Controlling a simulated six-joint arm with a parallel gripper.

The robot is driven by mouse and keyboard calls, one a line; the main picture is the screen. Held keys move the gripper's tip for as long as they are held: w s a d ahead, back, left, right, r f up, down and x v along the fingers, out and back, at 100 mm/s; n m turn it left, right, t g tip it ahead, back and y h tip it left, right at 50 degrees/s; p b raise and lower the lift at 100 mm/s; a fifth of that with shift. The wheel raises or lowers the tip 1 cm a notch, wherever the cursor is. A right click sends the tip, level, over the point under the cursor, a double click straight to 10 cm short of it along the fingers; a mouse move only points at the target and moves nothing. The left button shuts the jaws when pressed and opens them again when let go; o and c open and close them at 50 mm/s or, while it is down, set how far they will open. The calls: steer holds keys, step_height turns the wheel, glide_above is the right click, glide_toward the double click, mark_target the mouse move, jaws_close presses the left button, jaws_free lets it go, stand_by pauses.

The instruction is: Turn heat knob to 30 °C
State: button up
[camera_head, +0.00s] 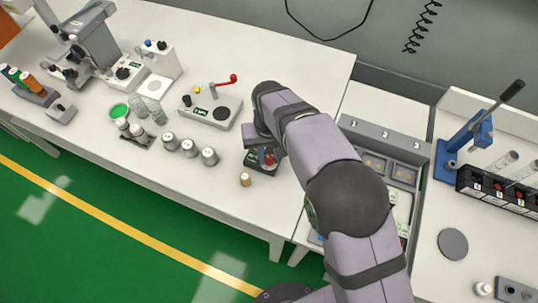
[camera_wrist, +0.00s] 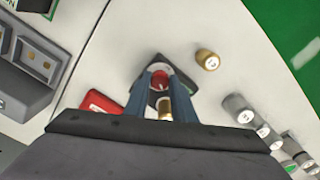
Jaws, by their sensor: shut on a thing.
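The heat knob appears as a red round knob with a pale rim (camera_wrist: 160,79) on a small dark unit (camera_head: 262,168) on the white bench. In the wrist view my gripper (camera_wrist: 160,83) reaches down with one blue-grey finger on each side of the knob, shut on it. In the head view my gripper (camera_head: 264,150) is over the unit and partly hides it; a bit of red shows beside it. The scale marks and the knob's setting are too small to read. A brass-coloured cylinder (camera_wrist: 166,110) shows between the fingers, nearer the wrist.
A loose brass weight (camera_head: 245,180) stands close to the unit, also in the wrist view (camera_wrist: 207,59). Several grey metal cylinders (camera_head: 189,148) stand to the left. A grey hotplate-like device (camera_head: 210,112) is behind. A red block (camera_wrist: 102,103) lies left in the wrist view.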

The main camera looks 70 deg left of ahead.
mark_target(269, 159)
stand_by(0.4)
steer(key=o, duration=1.1)
steer(key=shift+c, duration=0.2)
steer(key=shift+r+b, duration=1.25)
steer(key=shift+r, duration=2.5)
